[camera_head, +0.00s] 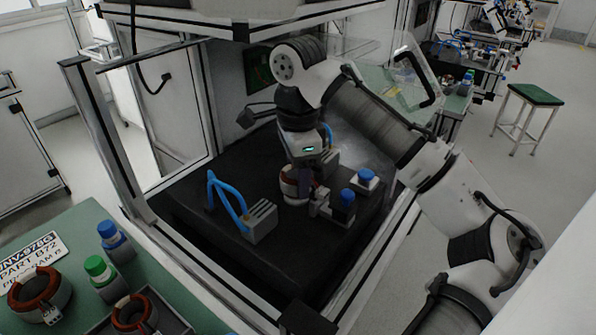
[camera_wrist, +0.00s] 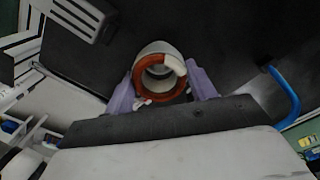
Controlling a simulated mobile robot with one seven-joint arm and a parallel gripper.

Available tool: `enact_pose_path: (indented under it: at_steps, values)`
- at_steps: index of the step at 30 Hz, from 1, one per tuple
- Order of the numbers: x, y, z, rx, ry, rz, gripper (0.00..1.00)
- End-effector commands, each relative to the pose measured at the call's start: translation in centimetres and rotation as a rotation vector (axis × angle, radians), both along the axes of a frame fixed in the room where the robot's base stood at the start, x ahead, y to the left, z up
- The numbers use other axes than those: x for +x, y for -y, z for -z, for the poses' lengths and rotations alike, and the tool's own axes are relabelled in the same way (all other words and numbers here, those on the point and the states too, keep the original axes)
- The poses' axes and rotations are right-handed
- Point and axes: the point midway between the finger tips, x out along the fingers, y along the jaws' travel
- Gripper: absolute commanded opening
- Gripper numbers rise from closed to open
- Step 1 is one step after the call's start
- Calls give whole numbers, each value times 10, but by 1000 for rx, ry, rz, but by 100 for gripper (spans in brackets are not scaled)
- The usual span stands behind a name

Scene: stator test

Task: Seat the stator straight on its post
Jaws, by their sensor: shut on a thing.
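The stator (camera_wrist: 137,80), a pale ring with copper-brown windings, sits between the two purple fingers of my gripper (camera_wrist: 161,88) in the wrist view. The fingers press on it from both sides. In the head view the stator (camera_head: 290,188) shows as a pale, brown-banded ring low under my wrist, close above or on the dark bench top; I cannot tell which. My gripper (camera_head: 303,184) partly covers it. I cannot make out the post clearly, so whether the stator is around it or tilted on it cannot be told.
A grey slotted block (camera_head: 262,222) with a blue hose (camera_head: 226,195) stands left of the stator. Blue-capped fixtures (camera_head: 344,205) stand close on its right. More wound stators (camera_head: 40,290) and capped bottles (camera_head: 101,270) are on the green table. Frame posts (camera_head: 105,140) border the dark bench.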

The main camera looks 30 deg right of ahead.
Motion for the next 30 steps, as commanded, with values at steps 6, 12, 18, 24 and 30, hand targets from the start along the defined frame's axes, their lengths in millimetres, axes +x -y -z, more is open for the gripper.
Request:
enact_pose_path:
  at_steps: [6,12,18,24,30]
  values:
    - [0,0,2,0,1,0,22]
    - [0,0,8,1,1,-1,22]
    - [0,0,10,0,1,-1,22]
    - [0,0,10,0,1,0,62]
    - [0,0,11,0,0,0,81]
